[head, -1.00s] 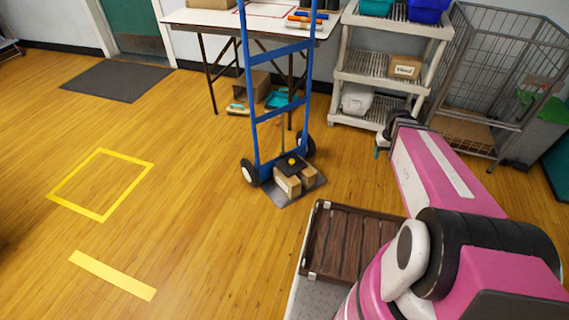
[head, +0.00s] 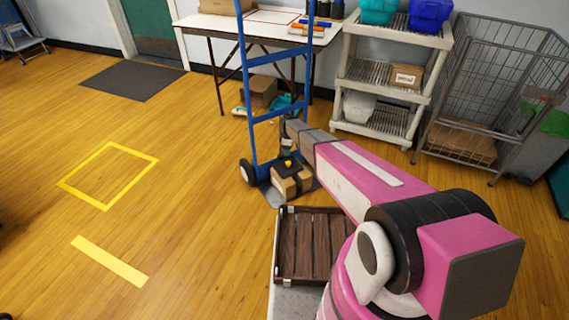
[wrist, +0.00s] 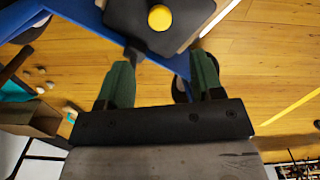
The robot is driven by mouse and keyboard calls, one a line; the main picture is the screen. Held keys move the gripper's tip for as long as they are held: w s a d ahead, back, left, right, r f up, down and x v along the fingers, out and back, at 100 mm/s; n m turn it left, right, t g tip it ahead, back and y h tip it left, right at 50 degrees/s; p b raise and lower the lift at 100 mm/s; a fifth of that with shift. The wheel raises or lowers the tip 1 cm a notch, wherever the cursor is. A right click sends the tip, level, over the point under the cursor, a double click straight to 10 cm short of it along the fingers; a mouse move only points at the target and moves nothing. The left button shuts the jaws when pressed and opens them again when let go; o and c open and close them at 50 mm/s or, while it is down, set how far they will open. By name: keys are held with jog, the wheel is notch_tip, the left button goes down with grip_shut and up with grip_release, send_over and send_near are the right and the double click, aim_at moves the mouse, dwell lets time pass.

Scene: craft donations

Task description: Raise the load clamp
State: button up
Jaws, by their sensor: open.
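A blue hand truck (head: 250,110) stands upright on the floor. Small cardboard boxes (head: 287,184) sit on its toe plate. The load clamp is a dark plate with a yellow knob (head: 288,163), down over the boxes.
A wooden crate (head: 314,246) is in front of the truck. A white-topped table (head: 225,25) stands behind it, with a grey shelf (head: 357,75) and a wire cage cart (head: 470,100) at right. Open floor with yellow markings (head: 108,175) lies at left.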

notch_tip(320, 180, down, 10)
jog(key=shift+d+f, duration=0.1)
jog(key=shift+f, duration=0.05)
dwell(0.3)
grip_shut()
notch_tip(320, 180, up, 20)
jog(key=shift+r, duration=0.25)
dwell(0.3)
grip_release()
notch_tip(320, 180, up, 11)
send_over(288, 162)
jog(key=shift+s+d+f, duration=0.1)
jog(key=shift+f, duration=0.05)
dwell(0.4)
